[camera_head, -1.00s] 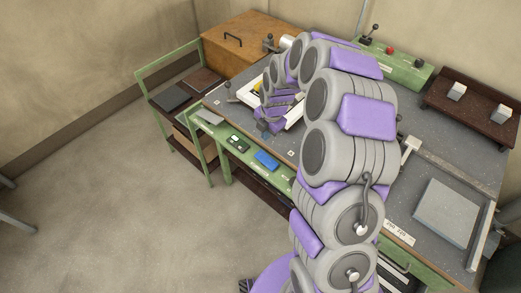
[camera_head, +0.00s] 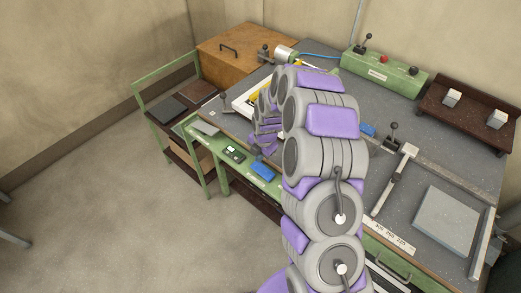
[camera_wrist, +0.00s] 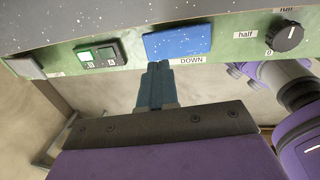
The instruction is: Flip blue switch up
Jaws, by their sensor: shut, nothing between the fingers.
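The blue switch (camera_wrist: 178,42) is a wide, speckled rocker plate on the green front panel, with a "DOWN" label beside its lower edge. It also shows in the head view (camera_head: 263,171), on the bench's front edge. My gripper (camera_wrist: 158,67) has its slim blue-grey fingers together and empty. The fingertips are at the lower left edge of the switch in the wrist view; I cannot tell whether they touch it. In the head view my arm hides much of the gripper.
A switch pair with one lit green half (camera_wrist: 100,54) sits left of the blue switch. A black rotary knob (camera_wrist: 288,36) marked "half" and "0" sits to its right. The bench top (camera_head: 400,190) carries a grey plate (camera_head: 446,219). The floor in front is clear.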

